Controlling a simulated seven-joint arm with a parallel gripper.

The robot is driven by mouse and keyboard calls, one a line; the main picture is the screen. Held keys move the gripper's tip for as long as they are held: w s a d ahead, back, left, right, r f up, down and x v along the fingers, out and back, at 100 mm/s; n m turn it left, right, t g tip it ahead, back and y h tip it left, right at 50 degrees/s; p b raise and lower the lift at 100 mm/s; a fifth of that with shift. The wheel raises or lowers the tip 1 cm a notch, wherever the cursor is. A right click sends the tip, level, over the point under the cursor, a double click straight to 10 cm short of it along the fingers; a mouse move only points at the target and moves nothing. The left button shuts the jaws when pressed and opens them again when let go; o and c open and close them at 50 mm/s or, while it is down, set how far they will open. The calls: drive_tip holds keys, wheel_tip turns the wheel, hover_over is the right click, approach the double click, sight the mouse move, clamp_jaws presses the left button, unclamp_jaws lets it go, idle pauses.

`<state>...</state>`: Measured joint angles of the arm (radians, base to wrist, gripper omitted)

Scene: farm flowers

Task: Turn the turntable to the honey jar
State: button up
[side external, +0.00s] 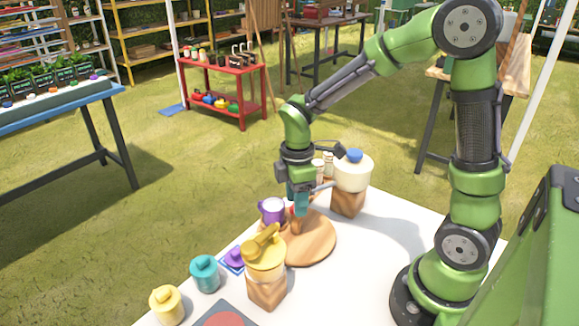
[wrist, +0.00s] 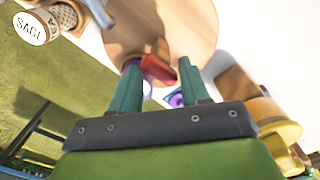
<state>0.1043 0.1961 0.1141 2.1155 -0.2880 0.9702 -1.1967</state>
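The turntable (side external: 318,238) is a round wooden disc on the white table; it fills the top of the wrist view (wrist: 195,25). A red block-like piece (wrist: 158,68) sits at its edge. My gripper (side external: 299,208) points down over the turntable's far-left part. In the wrist view its teal fingers (wrist: 158,80) are apart, with the red piece just beyond and between them; contact cannot be told. A purple-and-white mug-like vessel (side external: 272,210) stands beside the gripper. No honey label is readable; a yellow lidded pot (side external: 264,254) on a wooden block is near the turntable's front left.
A cream pot with blue lid (side external: 353,170) stands on a block behind the turntable. Teal (side external: 205,273) and yellow (side external: 167,303) jars line the left edge. Table right of the turntable is clear.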

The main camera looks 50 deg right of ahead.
drive_tip(key=m, duration=0.5)
drive_tip(key=shift+m, duration=0.3)
drive_tip(key=m, duration=0.5)
wheel_tip(320, 180, up, 12)
drive_tip(key=shift+r, duration=0.15)
wheel_tip(320, 180, down, 12)
drive_tip(key=n, duration=0.6)
idle(0.4)
drive_tip(key=shift+c, duration=0.2)
